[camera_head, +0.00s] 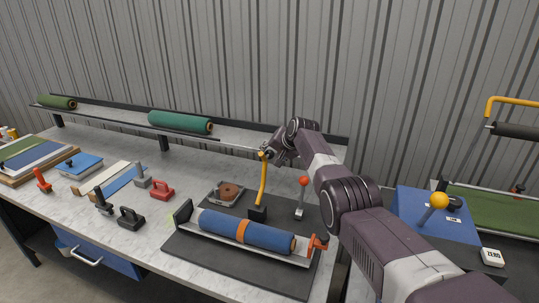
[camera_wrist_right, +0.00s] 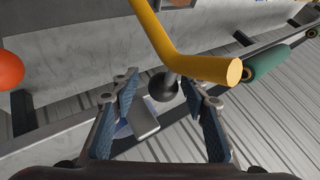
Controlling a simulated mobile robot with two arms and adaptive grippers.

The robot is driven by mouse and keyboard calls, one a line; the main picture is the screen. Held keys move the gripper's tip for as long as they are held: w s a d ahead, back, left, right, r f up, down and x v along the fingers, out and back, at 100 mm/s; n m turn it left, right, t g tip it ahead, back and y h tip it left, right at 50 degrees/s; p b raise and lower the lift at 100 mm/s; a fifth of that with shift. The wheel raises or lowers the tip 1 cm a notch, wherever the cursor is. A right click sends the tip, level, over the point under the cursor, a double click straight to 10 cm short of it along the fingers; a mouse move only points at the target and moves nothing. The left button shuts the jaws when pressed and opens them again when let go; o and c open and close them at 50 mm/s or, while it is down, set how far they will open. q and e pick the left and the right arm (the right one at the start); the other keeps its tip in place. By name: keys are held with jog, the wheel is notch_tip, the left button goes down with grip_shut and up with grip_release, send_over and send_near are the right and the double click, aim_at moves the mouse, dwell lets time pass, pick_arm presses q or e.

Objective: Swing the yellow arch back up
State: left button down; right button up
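The yellow arch (camera_head: 263,182) is a bent yellow bar rising almost upright from a black block on the dark mat, behind the blue roll (camera_head: 240,230). My right gripper (camera_head: 268,153) is at its upper end. In the right wrist view the arch (camera_wrist_right: 170,42) crosses just past the fingertips, its cut end at the right. The right gripper (camera_wrist_right: 160,85) is open there, with nothing pinched between its fingers. A black ball (camera_wrist_right: 163,87) shows between the fingers, farther off. In the head view I cannot tell whether the gripper touches the arch. My left gripper is not in view.
A red-knobbed lever (camera_head: 303,184) stands right of the arch. An orange clamp (camera_head: 317,243) is at the blue roll's right end. A rear shelf holds a teal roll (camera_head: 180,122). A blue box with a yellow ball lever (camera_head: 437,203) stands at right.

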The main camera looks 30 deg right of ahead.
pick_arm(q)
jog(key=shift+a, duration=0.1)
pick_arm(e)
jog(key=shift+r, duration=0.25)
jog(key=shift+w+a, duration=0.1)
jog(key=shift+w, duration=0.05)
jog(key=shift+v, duration=0.8)
jog(key=v, duration=1)
jog(key=shift+s, duration=0.35)
